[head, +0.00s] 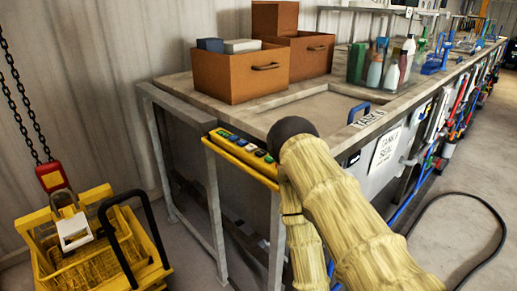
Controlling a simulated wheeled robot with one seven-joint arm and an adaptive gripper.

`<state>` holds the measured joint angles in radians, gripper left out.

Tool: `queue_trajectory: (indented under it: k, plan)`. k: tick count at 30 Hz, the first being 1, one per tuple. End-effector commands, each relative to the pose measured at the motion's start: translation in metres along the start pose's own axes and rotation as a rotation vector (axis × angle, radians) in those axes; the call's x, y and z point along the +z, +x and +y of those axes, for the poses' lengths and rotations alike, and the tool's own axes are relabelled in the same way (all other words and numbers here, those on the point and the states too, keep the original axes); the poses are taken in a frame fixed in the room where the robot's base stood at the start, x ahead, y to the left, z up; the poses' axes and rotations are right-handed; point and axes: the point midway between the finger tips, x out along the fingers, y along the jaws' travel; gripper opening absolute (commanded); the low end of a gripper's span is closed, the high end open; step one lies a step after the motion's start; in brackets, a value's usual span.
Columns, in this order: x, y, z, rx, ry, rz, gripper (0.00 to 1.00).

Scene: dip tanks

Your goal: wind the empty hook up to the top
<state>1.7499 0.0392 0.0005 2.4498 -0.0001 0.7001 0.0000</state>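The red hook block (53,178) hangs on two black chains at the far left, low over a yellow basket (150,258). A grey hook (62,199) shows under the block. A pale, box-like piece (75,231) is just below it; I cannot tell whether they touch. The basket's black handle (118,205) stands to the right of the hook, apart from it. A yellow control strip (243,158) with several coloured buttons is fixed along the near end of the tank bench. My sleeved arm reaches in front of the strip's right end. My gripper is not visible.
The grey-framed tank bench (165,92) runs to the back right. Brown boxes (245,75) and bottles (392,73) stand on it. A blue handle (357,110) sits on the tank lid. A black hose (497,232) curves over the floor at right.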

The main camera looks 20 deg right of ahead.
Motion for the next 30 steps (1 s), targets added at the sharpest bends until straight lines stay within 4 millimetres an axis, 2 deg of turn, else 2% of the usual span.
queue_trajectory:
  k: [3, 4, 10, 30]
  plan:
    - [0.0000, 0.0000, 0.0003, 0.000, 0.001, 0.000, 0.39]
    - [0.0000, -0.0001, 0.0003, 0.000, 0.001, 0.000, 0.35]
    - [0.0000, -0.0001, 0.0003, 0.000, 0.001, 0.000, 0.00]
    - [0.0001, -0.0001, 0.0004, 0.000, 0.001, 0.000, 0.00]
